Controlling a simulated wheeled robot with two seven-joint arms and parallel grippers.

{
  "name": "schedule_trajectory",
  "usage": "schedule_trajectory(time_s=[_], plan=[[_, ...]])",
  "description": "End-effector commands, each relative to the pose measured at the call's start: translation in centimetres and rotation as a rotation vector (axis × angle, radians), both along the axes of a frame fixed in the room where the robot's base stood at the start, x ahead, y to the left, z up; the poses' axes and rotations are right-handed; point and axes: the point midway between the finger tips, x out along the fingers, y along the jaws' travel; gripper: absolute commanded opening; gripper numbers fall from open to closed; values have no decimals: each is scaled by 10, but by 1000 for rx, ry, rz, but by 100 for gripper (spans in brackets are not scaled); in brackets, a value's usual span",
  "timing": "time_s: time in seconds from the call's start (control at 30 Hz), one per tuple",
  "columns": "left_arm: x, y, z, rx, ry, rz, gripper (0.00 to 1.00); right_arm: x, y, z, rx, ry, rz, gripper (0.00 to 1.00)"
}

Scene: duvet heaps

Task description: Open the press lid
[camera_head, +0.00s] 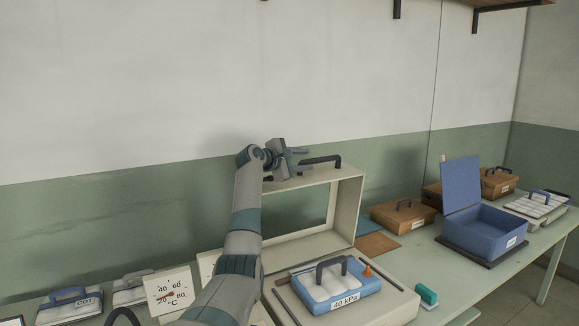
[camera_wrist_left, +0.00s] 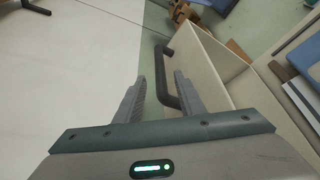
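The press is a cream box with its lid (camera_head: 350,205) standing raised, roughly upright, behind the base (camera_head: 395,305). A black bar handle (camera_head: 322,160) sits on the lid's upper edge. My left gripper (camera_head: 303,160) is at the handle's left end. In the left wrist view the two fingers (camera_wrist_left: 170,88) stand apart, with the handle (camera_wrist_left: 169,65) showing in the gap between them; contact cannot be told. The lid's inner wall (camera_wrist_left: 215,80) lies to the right there. A blue-and-white pack (camera_head: 335,287) labelled 40 kPa lies in the press base. My right gripper is not in view.
A temperature dial (camera_head: 170,291) stands left of my arm, beside handled packs (camera_head: 70,304). To the right are a brown case (camera_head: 402,216), an open blue box (camera_head: 485,232) and a green-white block (camera_head: 427,295). A wall stands close behind the raised lid.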

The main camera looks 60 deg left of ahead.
Motion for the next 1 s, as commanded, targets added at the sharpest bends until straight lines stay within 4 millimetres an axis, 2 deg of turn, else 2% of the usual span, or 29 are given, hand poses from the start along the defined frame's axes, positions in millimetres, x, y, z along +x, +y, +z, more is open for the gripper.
schedule_trajectory(time_s=[0.13, 0.4, 0.6, 1.0], plan=[[-24, -6, 1, 4, -1, 2, 36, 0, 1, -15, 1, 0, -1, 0], [-59, -16, 10, 1, 0, 1, 36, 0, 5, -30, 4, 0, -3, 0], [-68, -18, 14, 0, 0, 0, 36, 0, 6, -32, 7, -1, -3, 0], [-68, -18, 14, -1, 1, 0, 36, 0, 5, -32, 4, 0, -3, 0]])
